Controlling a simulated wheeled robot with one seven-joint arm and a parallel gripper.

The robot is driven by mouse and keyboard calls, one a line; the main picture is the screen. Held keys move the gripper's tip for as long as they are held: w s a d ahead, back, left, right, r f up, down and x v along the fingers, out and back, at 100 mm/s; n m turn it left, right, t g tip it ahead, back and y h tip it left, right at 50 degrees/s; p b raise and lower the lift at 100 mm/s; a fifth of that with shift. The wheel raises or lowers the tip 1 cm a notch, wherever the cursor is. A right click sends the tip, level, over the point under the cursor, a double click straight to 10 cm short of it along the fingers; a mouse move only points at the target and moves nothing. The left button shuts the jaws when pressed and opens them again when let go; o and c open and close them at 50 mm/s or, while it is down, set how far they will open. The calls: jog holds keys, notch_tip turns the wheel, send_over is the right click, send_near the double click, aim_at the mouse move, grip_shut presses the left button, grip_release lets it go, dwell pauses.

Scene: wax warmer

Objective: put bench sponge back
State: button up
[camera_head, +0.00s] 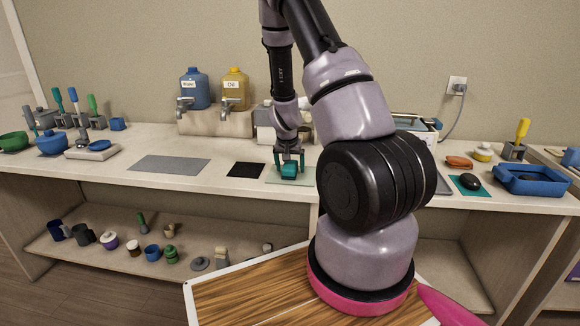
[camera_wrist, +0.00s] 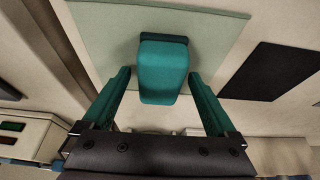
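A teal block with a dark strip along one end, which looks like the bench sponge (camera_wrist: 162,72), is over a pale green mat (camera_wrist: 95,30) in the wrist view. My gripper (camera_wrist: 159,76) is open, with one teal finger on each side of the block and a gap showing on both sides. In the head view my gripper (camera_head: 290,160) points down at the mat (camera_head: 300,180), with the teal block (camera_head: 289,170) at its fingertips. I cannot tell whether the block rests fully on the mat.
A black mat (camera_head: 246,170) and a grey mat (camera_head: 170,165) lie to the left. Blue (camera_head: 194,90) and yellow (camera_head: 235,88) jugs stand behind. A blue tray (camera_head: 532,180) and a mouse-like black object (camera_head: 470,181) are at the right. A shelf below holds several small vessels.

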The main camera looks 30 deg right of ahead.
jog(key=s+a+r+t+y, duration=0.1)
jog(key=s+a+r, duration=0.3)
jog(key=r, duration=0.5)
jog(key=s+a+r+y, duration=0.2)
jog(key=s+a+r, duration=0.15)
jog(key=r, duration=0.65)
jog(key=s+a+r+t+y, duration=0.1)
jog(key=s+a+r, duration=0.25)
jog(key=r, duration=0.55)
jog(key=s+a+r+n, duration=0.1)
jog(key=s+a+r, duration=0.1)
jog(key=s+r, duration=0.3)
jog(key=s+a+r+n+t, duration=0.1)
jog(key=s+r, duration=0.4)
jog(key=s, duration=0.6)
jog(key=shift+a+r+n+t, duration=0.3)
jog(key=shift+a+r, duration=0.1)
jog(key=shift+a, duration=0.35)
